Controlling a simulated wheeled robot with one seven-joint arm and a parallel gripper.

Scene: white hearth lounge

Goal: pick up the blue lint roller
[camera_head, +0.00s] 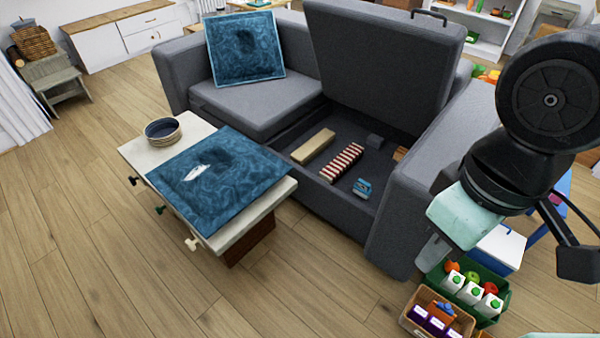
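I cannot make out a blue lint roller for certain. A small blue object with a pale patch (362,188) lies in the open storage well of the grey sofa, near its front edge; it is too small to identify. My gripper (432,255) hangs at the right, in front of the sofa's right armrest and apart from the blue object. Its fingers are seen edge-on, so their opening is hidden. A small white shape (196,172) shows on the blue cushion (235,190) on the low table; I cannot tell what it is.
The well also holds a red-and-white striped object (342,162) and a tan block (313,146). The raised seat lid (380,70) stands behind it. The low table (148,155) carries a round dish (163,131). Crates (497,325) sit below my gripper. Floor at left is clear.

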